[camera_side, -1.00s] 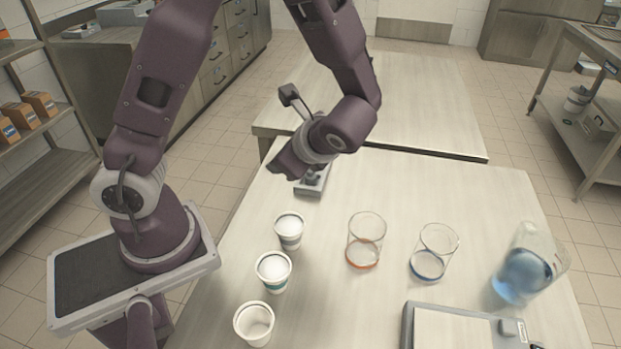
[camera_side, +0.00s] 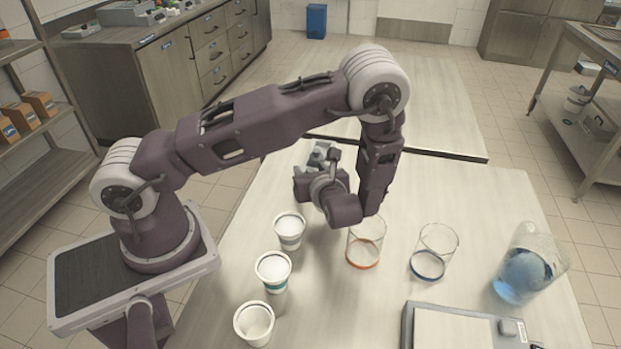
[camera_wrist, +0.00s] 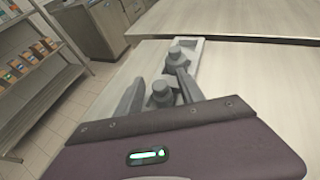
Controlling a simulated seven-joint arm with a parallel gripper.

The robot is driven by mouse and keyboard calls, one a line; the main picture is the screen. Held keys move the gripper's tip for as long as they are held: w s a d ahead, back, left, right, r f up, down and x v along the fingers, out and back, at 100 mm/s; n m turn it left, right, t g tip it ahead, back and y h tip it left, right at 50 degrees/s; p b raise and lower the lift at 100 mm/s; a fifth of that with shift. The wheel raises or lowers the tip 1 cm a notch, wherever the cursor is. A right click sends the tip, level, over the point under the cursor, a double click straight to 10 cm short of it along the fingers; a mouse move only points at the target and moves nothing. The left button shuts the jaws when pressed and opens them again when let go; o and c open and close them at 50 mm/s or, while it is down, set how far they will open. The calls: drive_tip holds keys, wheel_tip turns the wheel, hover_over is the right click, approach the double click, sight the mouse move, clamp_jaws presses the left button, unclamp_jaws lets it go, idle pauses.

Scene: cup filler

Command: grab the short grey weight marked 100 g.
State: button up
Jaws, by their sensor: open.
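Two grey knobbed weights stand on a pale grey tray (camera_wrist: 193,43) in the wrist view. The nearer weight (camera_wrist: 160,96) shows between the fingers of my gripper (camera_wrist: 160,77). The farther weight (camera_wrist: 178,58) stands beyond it, by the right fingertip. No marking is legible, so I cannot tell from the print which one is 100 g. My gripper is open, its fingers on either side of the nearer weight in the picture; contact is not visible. In the side view my gripper (camera_side: 318,165) is low at the tray, and my wrist hides most of the tray and weights.
Three paper cups (camera_side: 289,231) (camera_side: 273,271) (camera_side: 254,323) stand in a row at the table's left. Two glass beakers (camera_side: 365,243) (camera_side: 434,251) stand right of my wrist. A jug with blue liquid (camera_side: 524,270) and a scale (camera_side: 455,332) are farther right.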

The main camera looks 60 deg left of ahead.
clamp_jaws()
